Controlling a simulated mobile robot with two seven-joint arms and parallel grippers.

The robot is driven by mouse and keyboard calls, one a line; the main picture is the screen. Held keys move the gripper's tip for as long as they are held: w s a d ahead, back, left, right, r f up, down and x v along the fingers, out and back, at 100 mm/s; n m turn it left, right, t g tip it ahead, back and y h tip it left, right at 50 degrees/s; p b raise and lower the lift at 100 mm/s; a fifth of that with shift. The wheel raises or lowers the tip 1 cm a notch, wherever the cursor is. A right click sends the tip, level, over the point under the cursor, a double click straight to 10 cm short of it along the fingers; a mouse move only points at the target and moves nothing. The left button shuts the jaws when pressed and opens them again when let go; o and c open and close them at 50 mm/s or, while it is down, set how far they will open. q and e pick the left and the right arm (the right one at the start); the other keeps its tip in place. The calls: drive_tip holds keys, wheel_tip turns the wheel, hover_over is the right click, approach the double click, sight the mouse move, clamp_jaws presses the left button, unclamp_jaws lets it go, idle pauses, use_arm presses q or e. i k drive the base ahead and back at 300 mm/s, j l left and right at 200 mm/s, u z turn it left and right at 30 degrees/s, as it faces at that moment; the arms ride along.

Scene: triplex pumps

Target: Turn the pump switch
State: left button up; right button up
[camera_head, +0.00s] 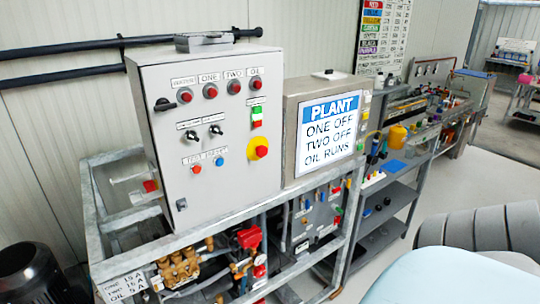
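A grey control cabinet (165,170) stands on a metal frame at the left. A black rotary handle (165,104) is on the left of its door. Two small black selector switches sit mid-door, a left one (191,135) and a right one (216,130). Red lamps (211,91) run along the top under labels that read like WATER, ONE, TWO and OIL. A red emergency button on yellow (258,149) is at the right. Which switch is the pump switch is not clear. Neither of my grippers shows.
A sign (328,128) reads PLANT, ONE OFF, TWO OFF, OIL RUNS. The steel frame (215,230) holds brass and red pump parts (185,266). A cluttered workbench (400,155) runs back to the right. A dark round object (30,272) stands lower left.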

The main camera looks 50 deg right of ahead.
sight(191, 135)
drive_tip(key=z, duration=1.35)
